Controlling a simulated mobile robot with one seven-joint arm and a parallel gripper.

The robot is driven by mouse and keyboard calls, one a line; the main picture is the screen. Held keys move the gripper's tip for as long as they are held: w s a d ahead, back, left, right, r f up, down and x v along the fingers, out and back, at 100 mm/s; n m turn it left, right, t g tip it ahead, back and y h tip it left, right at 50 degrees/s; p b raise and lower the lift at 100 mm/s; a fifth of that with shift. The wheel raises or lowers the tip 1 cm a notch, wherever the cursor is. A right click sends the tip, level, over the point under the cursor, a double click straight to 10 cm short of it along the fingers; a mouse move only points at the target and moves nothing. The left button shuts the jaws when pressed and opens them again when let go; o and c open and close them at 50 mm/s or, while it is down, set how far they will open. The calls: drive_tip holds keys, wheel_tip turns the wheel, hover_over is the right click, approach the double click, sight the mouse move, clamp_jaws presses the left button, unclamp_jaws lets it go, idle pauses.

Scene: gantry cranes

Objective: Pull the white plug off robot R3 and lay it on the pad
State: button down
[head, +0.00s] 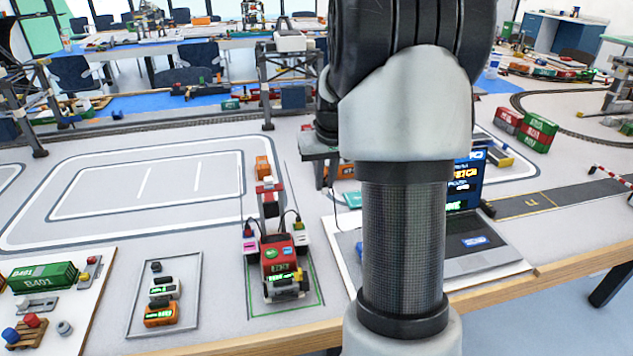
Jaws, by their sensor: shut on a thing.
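A red wheeled robot (275,262) with small lit labels stands in a green-outlined bay near the table's front. I cannot read R3 on it for certain. Dark cables run to a white block with a pink label (251,243) at its left and one with a green label (300,238) at its right. I cannot tell which is the white plug. A grey framed pad (187,268) lies left of the robot. My gripper (320,178) is partly hidden behind my arm, beyond and right of the robot. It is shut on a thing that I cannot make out.
A board with a green container (45,278) is further left. A laptop (470,250) is at right, partly behind my arm. The marked floor (145,190) behind the pad is clear.

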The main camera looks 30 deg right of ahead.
drive_tip(key=w+d+p, duration=0.2)
drive_tip(key=d, duration=0.7)
drive_tip(key=shift+w+d+p, duration=0.15)
drive_tip(key=shift+w+p, duration=0.2)
drive_tip(key=shift+p, duration=0.05)
drive_tip(key=shift+f+b, duration=4.85)
drive_tip(key=shift+f, duration=2.75)
drive_tip(key=shift+f+b, duration=0.35)
drive_tip(key=shift+f, duration=0.25)
drive_tip(key=c, duration=1.7)
unclamp_jaws()
drive_tip(key=shift+o, duration=0.2)
drive_tip(key=shift+r, duration=0.1)
